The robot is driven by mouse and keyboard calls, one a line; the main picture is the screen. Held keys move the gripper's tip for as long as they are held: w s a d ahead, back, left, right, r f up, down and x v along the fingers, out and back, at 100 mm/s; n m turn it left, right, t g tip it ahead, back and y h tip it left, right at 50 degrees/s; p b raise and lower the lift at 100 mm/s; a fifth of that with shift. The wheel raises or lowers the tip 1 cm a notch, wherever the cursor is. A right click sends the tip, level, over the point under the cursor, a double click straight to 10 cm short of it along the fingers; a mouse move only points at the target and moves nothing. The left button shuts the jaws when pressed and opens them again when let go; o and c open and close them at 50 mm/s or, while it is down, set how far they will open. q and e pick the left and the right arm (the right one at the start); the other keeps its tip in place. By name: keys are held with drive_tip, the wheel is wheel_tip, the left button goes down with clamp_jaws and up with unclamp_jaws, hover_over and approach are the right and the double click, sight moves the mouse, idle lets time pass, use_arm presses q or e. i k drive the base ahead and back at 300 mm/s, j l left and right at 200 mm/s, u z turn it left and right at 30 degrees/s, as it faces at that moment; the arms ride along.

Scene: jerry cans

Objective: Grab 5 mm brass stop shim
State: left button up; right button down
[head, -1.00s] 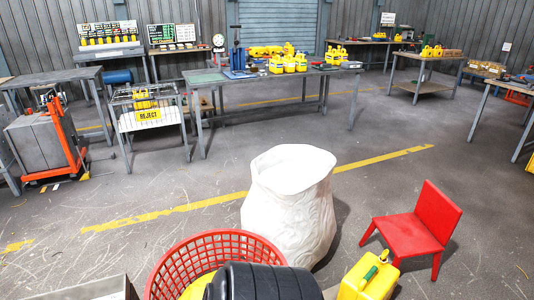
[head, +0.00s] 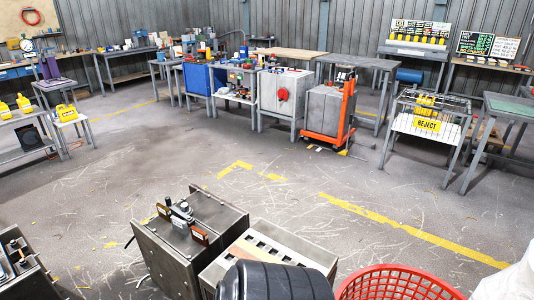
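I cannot make out a 5 mm brass stop shim in the head view; any piece that small is too small to tell at this distance. Neither my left gripper nor my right gripper is in view.
A slotted metal box (head: 268,256), a red basket (head: 398,284) and a white sack (head: 512,280) are close in front. An orange lift trolley (head: 328,118) and a reject cage (head: 428,126) stand farther back. The middle floor is clear.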

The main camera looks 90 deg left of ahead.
sight(165, 212)
drive_tip(key=u, duration=2)
drive_tip(key=k+j+u, duration=0.1)
drive_tip(key=j+u, duration=0.3)
drive_tip(key=k+j+u, duration=0.1)
drive_tip(key=u, duration=0.3)
drive_tip(key=j+u, duration=0.4)
